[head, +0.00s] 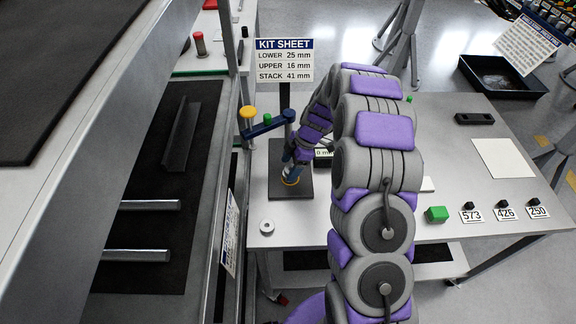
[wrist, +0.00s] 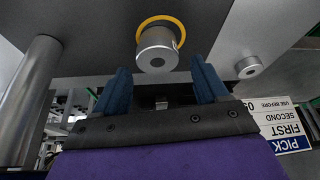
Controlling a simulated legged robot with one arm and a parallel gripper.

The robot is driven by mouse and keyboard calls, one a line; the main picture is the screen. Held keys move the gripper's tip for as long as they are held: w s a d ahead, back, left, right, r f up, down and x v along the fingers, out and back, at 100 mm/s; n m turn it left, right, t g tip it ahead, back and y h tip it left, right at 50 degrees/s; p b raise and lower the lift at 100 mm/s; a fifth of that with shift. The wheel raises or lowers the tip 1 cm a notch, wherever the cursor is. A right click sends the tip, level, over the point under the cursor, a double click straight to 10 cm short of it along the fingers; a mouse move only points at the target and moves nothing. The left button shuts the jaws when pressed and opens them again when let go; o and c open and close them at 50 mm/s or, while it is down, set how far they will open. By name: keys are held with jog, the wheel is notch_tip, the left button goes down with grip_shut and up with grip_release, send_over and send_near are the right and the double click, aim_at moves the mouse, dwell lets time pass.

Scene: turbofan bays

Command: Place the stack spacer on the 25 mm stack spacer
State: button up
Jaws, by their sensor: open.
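In the wrist view a grey metal cylindrical spacer (wrist: 154,55) with a central hole stands on a dark plate (wrist: 215,20), by a yellow ring (wrist: 163,20). Whether it is one spacer or a stack of two I cannot tell. My gripper (wrist: 160,75) is open, its two blue fingers apart on either side of and short of this spacer. A smaller spacer (wrist: 249,67) lies off the plate on the light table; it also shows in the head view (head: 267,227). In the head view my gripper (head: 292,170) is low over the dark plate (head: 275,160), partly hiding the yellow ring (head: 291,182).
A metal column (wrist: 30,95) stands close to the left finger in the wrist view. A blue arm with a yellow knob (head: 248,112) is beside my gripper. A kit sheet (head: 284,60) reads lower 25, upper 16, stack 41 mm.

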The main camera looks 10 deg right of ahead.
jog(key=shift+p+v, duration=0.8)
jog(key=shift+v, duration=5.2)
jog(key=s+a+r+m, duration=0.45)
jog(key=s+r, duration=0.25)
jog(key=s, duration=0.2)
jog(key=s+r+m+g+h, duration=0.1)
jog(key=s+m, duration=0.5)
jog(key=s, duration=0.9)
jog(key=s+r+m+h, duration=0.3)
jog(key=s+m, duration=0.4)
jog(key=s, duration=0.9)
jog(key=shift+s+a+r+g, duration=0.2)
jog(key=shift+r+g, duration=0.2)
jog(key=shift+r, duration=0.15)
